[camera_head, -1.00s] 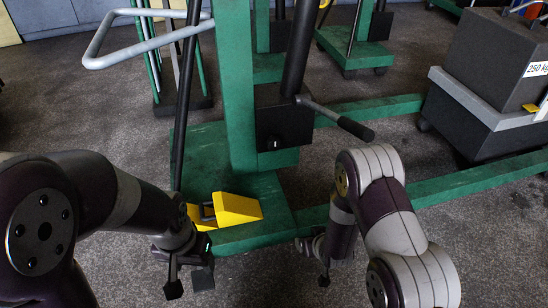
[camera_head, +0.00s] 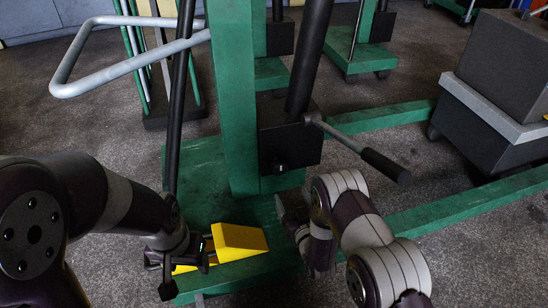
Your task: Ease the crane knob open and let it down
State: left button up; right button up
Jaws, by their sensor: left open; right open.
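The green crane has an upright post (camera_head: 234,110) on a green base, with a black pump block (camera_head: 290,145) fixed beside the post. A tiny pale mark shows low on the block's front; I cannot make out the release knob for certain. A lever with a black grip (camera_head: 386,166) sticks out to the right of the block. My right gripper (camera_head: 287,214) is open and empty, below the block and close over the green base, its fingers partly hidden by its own wrist.
A yellow wedge (camera_head: 240,240) sits on the base. A grey bar handle (camera_head: 110,78) juts out at left. Green legs (camera_head: 460,210) run right. A grey and black weight stack (camera_head: 490,110) stands at right. Open floor lies between the legs.

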aim_at(281, 173)
jog(key=b+x, duration=0.7)
jog(key=x, duration=0.5)
jog(key=shift+f, duration=0.15)
jog(key=shift+w+a+r, duration=0.1)
jog(key=shift+w+r, duration=0.1)
jog(key=shift+w, duration=0.15)
jog(key=c, duration=1)
